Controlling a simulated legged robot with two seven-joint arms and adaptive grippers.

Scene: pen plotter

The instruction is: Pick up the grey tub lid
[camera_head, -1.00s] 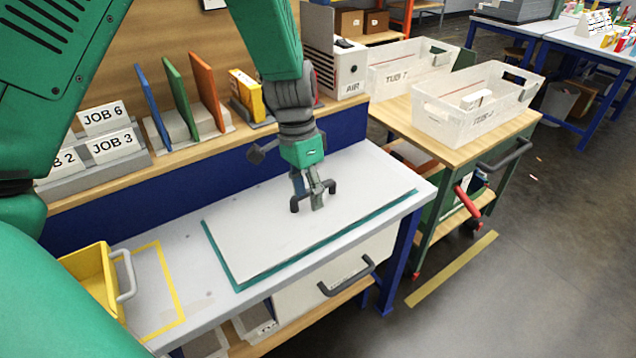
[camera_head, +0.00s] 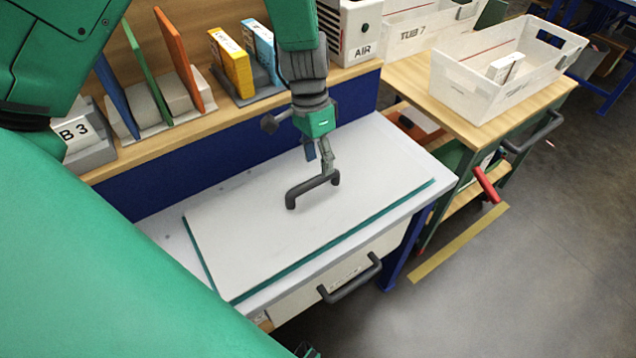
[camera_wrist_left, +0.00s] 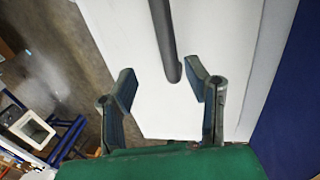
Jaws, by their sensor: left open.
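The grey tub lid (camera_head: 260,235) is a large flat pale panel lying on the bench, with a teal edge showing under it. A dark bar handle (camera_head: 312,187) stands up from its middle. My left gripper (camera_head: 322,160) points down just behind the handle's right end, close to it. Its jaws are open and hold nothing. In the left wrist view, the handle (camera_wrist_left: 163,40) reaches from the top down to the gap between the two open fingertips (camera_wrist_left: 162,84), with the pale lid (camera_wrist_left: 215,30) behind. Whether a finger touches the handle I cannot tell. My right gripper is not in view.
A white tub (camera_head: 460,85) with a small box inside stands on the wooden cart (camera_head: 420,75) at the right. Upright folders and the yellow box (camera_head: 231,62) line the shelf behind. A drawer handle (camera_head: 350,278) juts from the bench front.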

